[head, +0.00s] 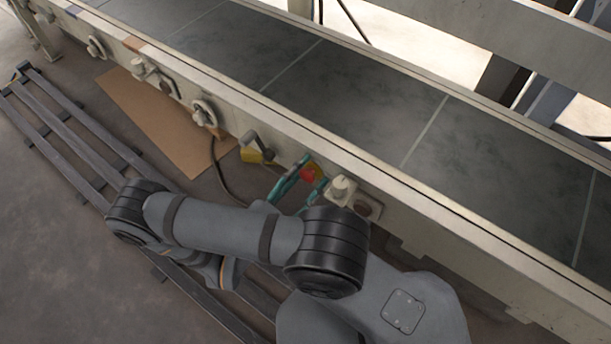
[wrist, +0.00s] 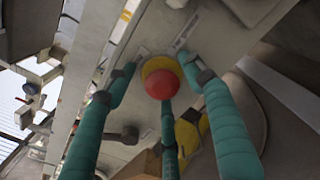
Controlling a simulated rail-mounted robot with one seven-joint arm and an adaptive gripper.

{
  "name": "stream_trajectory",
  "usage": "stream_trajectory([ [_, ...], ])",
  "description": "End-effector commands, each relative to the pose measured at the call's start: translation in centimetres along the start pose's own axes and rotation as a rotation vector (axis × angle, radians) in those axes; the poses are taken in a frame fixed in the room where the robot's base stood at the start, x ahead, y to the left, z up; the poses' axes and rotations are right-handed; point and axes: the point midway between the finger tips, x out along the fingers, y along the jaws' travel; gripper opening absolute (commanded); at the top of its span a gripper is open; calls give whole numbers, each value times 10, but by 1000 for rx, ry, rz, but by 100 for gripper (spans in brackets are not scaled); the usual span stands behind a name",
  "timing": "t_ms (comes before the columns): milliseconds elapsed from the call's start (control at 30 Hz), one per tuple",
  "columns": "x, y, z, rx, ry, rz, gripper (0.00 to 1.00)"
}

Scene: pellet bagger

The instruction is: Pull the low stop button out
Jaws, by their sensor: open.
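The low stop button is a red round knob (wrist: 161,84) on a yellow collar (wrist: 158,64), fixed to the side of the conveyor frame. In the head view the red knob (head: 308,174) shows below the belt's near rail, partly hidden by my fingers. My gripper (wrist: 166,88) has teal fingers, spread apart around the knob. Two stand left and right of it and the third lies below it in the wrist view. I cannot tell whether any finger touches it. In the head view my gripper (head: 300,183) is partly behind my arm.
A yellow part (head: 252,156) with a grey lever sits left of the button. A bracket (head: 343,188) sticks out close on the right. The conveyor belt (head: 340,90) runs above. Floor rails (head: 60,140) and a cardboard sheet (head: 150,115) lie at left.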

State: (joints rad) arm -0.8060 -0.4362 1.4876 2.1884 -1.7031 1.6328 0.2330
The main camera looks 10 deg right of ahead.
Motion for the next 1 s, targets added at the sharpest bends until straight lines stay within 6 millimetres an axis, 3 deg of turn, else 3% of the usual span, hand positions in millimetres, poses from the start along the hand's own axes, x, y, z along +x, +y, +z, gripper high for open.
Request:
stream_trajectory([
  [167,0,0,0,0,0,0,52],
  [1000,0,-2,3,0,-8,-4,3],
])
